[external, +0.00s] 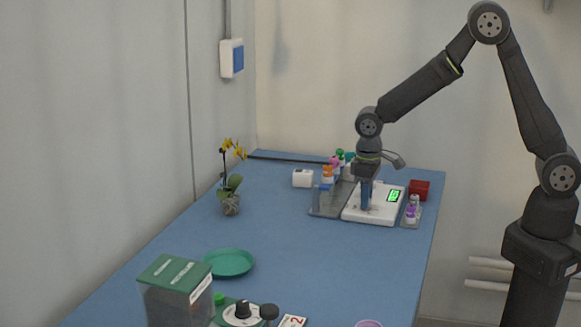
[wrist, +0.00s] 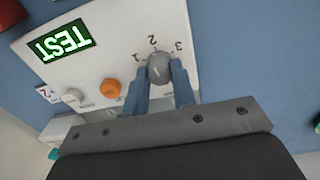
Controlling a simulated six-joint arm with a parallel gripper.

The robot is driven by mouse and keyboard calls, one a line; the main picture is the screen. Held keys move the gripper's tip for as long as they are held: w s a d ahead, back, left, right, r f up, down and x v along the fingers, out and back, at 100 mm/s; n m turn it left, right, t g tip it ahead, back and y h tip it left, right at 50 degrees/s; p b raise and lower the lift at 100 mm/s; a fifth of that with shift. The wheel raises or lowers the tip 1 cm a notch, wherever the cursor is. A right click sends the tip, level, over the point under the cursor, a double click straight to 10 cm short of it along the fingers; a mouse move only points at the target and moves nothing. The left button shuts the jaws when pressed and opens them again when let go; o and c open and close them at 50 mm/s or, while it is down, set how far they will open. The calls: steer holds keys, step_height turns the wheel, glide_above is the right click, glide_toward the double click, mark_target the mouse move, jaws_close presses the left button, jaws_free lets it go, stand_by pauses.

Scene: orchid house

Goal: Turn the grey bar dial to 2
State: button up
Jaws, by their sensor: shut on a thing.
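The grey bar dial (wrist: 159,68) sits on a white panel (wrist: 108,30) with the marks 1, 2 and 3 around its far side. My gripper (wrist: 160,80) has its blue fingers on either side of the dial and is shut on it. Which mark the dial's bar points to is hard to tell. In the external view my gripper (external: 366,207) reaches down onto the white panel (external: 358,212), and the dial is hidden there.
The panel also bears a lit green display (wrist: 62,41), an orange knob (wrist: 111,88) and a pale knob (wrist: 73,97). The table's middle (external: 300,245) is clear.

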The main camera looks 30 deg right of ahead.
steer(key=shift+m, duration=0.6)
steer(key=o, duration=1)
steer(key=shift+r, duration=0.15)
step_height(320, 180, up, 17)
steer(key=shift+a, duration=0.2)
steer(key=shift+s, duration=0.1)
